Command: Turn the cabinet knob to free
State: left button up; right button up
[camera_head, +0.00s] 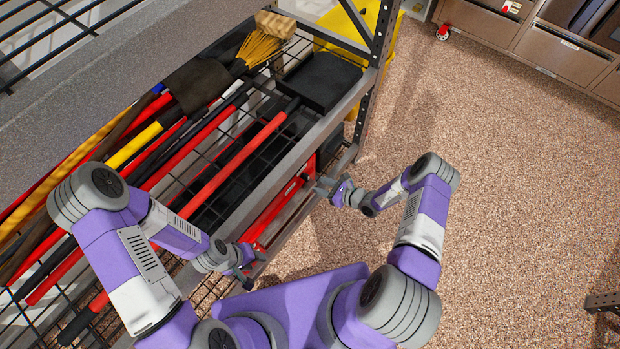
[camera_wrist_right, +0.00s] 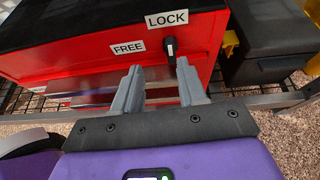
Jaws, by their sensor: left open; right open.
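A red toolchest with a black top (camera_wrist_right: 100,50) fills the middle of the right wrist view. Its front carries a black knob (camera_wrist_right: 170,50), standing roughly upright just below the LOCK label (camera_wrist_right: 166,19). The FREE label (camera_wrist_right: 128,48) is to the left of the knob. My right gripper (camera_wrist_right: 158,67) is open and faces this front, with the knob just ahead near its right finger and nothing between the fingers. In the head view the chest's red front (camera_head: 272,212) shows on the low shelf. My right gripper (camera_head: 322,186) is close to it; my left gripper (camera_head: 247,275) is open beside its near end.
A steel rack (camera_head: 300,140) holds long-handled tools and a broom (camera_head: 262,47) above the chest. The shelf's front beam (camera_wrist_right: 265,101) runs below the chest. A dark case (camera_wrist_right: 275,45) stands to its right. Speckled floor (camera_head: 500,170) is open on the right.

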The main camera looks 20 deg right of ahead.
aim_at(308, 177)
jog(key=shift+m+h, duration=0.3)
jog(key=b+x, duration=0.1)
jog(key=x, duration=0.4)
jog(key=d+b+x, duration=0.1)
jog(key=x, duration=0.1)
jog(key=shift+w+a+b, duration=0.2)
jog(key=shift+w+b, duration=0.1)
jog(key=shift+w, duration=0.3)
jog(key=shift+t, duration=0.3)
grip_shut()
